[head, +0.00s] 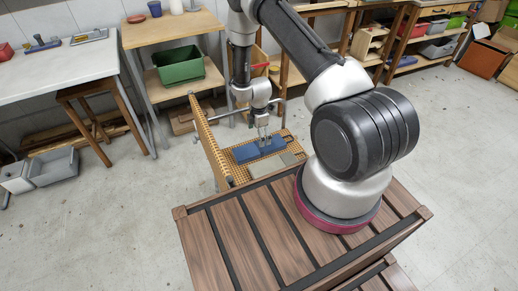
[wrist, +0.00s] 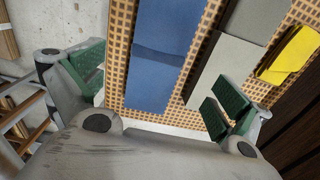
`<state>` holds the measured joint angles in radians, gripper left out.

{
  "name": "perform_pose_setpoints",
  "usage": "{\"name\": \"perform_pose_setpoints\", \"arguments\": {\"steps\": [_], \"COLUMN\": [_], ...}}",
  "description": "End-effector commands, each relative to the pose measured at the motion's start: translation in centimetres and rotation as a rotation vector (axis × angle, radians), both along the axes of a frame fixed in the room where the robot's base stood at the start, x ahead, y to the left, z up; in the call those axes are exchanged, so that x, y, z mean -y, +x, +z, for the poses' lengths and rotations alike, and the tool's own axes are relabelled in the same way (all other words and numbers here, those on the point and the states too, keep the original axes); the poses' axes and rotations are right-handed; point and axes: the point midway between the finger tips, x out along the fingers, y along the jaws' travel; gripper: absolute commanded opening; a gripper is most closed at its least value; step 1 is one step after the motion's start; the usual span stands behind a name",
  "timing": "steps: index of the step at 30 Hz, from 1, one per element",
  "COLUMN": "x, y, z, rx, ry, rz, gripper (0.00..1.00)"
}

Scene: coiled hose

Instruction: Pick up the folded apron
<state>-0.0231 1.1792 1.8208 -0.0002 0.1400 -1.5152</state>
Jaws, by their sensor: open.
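A flat blue folded cloth (head: 255,150), which looks like the apron, lies on a tan perforated surface (head: 232,172). It also shows in the wrist view (wrist: 160,60), with a fold line across it. My gripper (head: 263,137) is above the blue cloth in the head view. In the wrist view my gripper (wrist: 155,95) has its green-padded fingers wide apart, with the cloth's near end between them and nothing held. I cannot tell the exact height gap between fingertips and cloth.
A grey folded piece (wrist: 215,65) lies right of the blue one, by my right finger, with a yellow item (wrist: 290,52) beyond it. A tan perforated upright panel (head: 208,140) stands left of the surface. A stool (head: 90,105) stands farther left.

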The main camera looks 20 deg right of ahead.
Motion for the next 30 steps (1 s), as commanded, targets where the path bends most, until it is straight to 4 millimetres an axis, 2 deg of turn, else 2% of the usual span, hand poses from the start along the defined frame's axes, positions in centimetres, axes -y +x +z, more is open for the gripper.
{"name": "perform_pose_setpoints", "arguments": {"steps": [5,18,26,27,30], "x": [0.0,0.4,0.4,0.4,0.4], "y": [-0.1,0.2,0.3,0.3,0.3], "z": [-1.4,-7.4,-7.8,-7.8,-7.8], "rx": [-0.002,-0.003,-0.001,-0.001,-0.001], "ry": [0.0,0.0,0.0,0.0,0.0], "rz": [0.033,0.029,0.029,0.029,0.029], "gripper": [1.0,1.0,1.0,0.98,0.8]}}
